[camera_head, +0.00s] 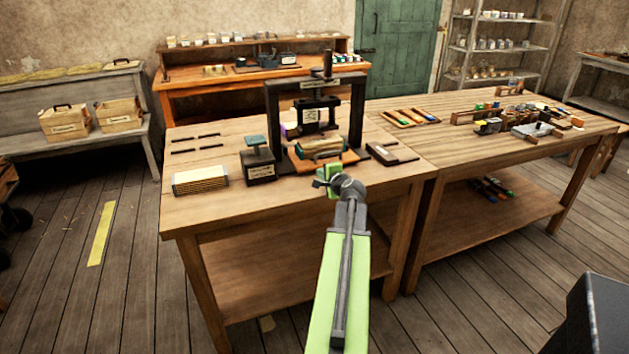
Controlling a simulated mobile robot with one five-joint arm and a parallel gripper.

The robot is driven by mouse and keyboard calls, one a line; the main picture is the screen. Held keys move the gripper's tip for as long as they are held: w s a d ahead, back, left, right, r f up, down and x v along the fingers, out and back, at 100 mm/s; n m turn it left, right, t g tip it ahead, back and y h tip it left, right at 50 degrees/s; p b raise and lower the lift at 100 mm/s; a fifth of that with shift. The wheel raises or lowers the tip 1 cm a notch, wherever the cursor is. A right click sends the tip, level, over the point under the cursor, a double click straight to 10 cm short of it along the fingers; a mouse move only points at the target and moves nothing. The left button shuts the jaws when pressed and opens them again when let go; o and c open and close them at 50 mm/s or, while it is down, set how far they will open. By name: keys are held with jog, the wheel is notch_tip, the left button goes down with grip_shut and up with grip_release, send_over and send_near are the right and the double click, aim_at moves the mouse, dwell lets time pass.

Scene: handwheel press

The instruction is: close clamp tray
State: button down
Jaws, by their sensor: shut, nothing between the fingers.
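A dark handwheel press (272,110) stands at the back middle of the left workbench. Under its frame, an orange-brown tray (349,157) projects toward the front. A light wooden block or bundle (318,148) lies on it. My gripper (321,183) is at the bench's front edge, just in front of the tray in the picture. It is shut and empty. My green arm reaches up to it from below. Whether the gripper touches the tray cannot be told, and the gripper covers part of the tray's front.
A dark block with a green-topped stamp (259,160) stands left of the press, and a stack of sheets (200,180) lies farther left. A dark flat plate (391,153) lies right of the press. The left bench's front area (220,211) is clear.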

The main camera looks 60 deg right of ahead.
aim_at(313, 164)
jog(key=shift+w+d, duration=0.65)
jog(key=shift+d, duration=0.05)
jog(key=shift+w+a, duration=0.1)
jog(key=shift+w, duration=0.2)
jog(key=w+d, duration=0.2)
jog(key=w, duration=0.1)
jog(key=shift+w+d, duration=0.25)
jog(key=shift+d, duration=0.05)
jog(key=shift+a+r, duration=0.1)
jog(key=shift+r, duration=0.05)
jog(key=shift+s+a, duration=0.25)
jog(key=shift+a, duration=0.05)
jog(key=p+v, duration=0.1)
jog(key=v, duration=0.3)
jog(key=p+v, duration=0.1)
jog(key=v, duration=0.4)
jog(key=f+p+v, duration=0.1)
jog(key=v, duration=0.3)
jog(key=shift+s+r, duration=0.1)
jog(key=shift+s, duration=0.3)
